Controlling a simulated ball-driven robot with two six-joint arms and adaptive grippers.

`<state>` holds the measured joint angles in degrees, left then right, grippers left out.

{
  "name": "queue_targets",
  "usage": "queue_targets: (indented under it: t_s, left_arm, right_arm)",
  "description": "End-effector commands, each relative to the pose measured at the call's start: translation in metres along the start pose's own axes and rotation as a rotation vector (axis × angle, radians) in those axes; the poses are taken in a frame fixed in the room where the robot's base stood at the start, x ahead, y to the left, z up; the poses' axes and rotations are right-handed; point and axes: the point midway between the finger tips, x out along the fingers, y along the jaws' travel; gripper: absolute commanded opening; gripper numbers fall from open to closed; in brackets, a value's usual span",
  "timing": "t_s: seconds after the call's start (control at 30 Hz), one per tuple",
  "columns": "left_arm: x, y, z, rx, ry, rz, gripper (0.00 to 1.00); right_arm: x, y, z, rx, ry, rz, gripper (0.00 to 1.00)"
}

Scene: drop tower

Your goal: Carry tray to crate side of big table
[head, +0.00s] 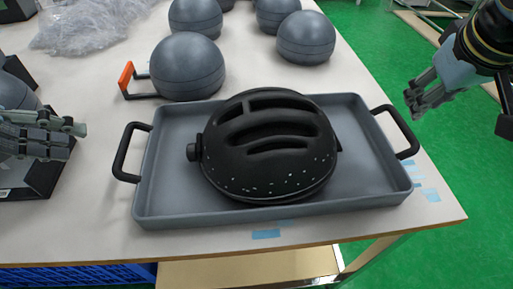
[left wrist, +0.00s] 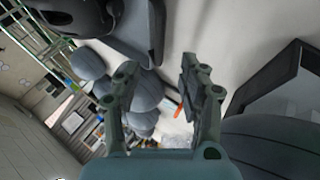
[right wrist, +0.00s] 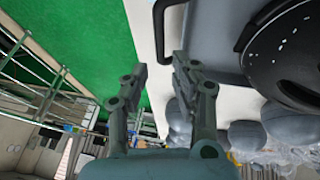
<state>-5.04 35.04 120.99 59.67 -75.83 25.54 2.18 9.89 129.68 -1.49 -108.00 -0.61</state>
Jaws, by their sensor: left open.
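The grey tray (head: 165,185) lies flat on the table near its front right corner, with a black handle at each end. A black slotted dome (head: 268,150) sits in it. My left gripper (head: 82,140) is open and empty, left of the left handle (head: 128,152) and apart from it; that handle also shows in the left wrist view (left wrist: 157,30). My right gripper (head: 412,105) is open and empty, just beyond the right handle (head: 403,130), near the table's right edge. The right wrist view shows the tray (right wrist: 212,40) ahead, to the right of the fingers.
The big table (head: 70,225) has several grey spheres (head: 187,65) behind the tray, one beside an orange-ended bracket (head: 126,77). Clear plastic wrap (head: 90,25) lies at the back left. Dark items crowd the left edge. Green floor (head: 370,35) is open at right.

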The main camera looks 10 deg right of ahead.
Motion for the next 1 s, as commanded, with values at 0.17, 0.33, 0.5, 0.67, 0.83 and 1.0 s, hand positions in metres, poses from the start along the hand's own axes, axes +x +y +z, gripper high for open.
queue_targets:
  t_s: [0.17,0.33,0.5,0.67,0.83,1.0]
  left_arm:
    - [0.018,0.001,0.000,-0.005,0.001,0.006,0.42]
    - [0.049,0.002,0.000,-0.006,0.001,0.007,0.42]
    - [0.078,0.002,0.000,-0.004,0.000,0.005,0.42]
    - [0.097,0.001,0.000,-0.002,0.001,0.003,0.42]
    - [0.106,0.001,0.000,0.000,0.000,0.001,0.42]
    - [0.107,0.000,0.000,0.001,0.000,0.000,0.42]
  right_arm:
    - [0.018,0.000,0.001,-0.001,-0.004,0.000,0.27]
    - [0.049,0.000,0.002,0.000,-0.006,0.000,0.27]
    - [0.078,0.000,0.001,0.000,-0.004,0.000,0.27]
    - [0.097,0.000,0.001,0.000,-0.003,0.000,0.27]
    - [0.106,0.000,0.001,0.000,-0.001,0.000,0.27]
    - [0.107,0.000,0.000,0.000,0.000,0.000,0.27]
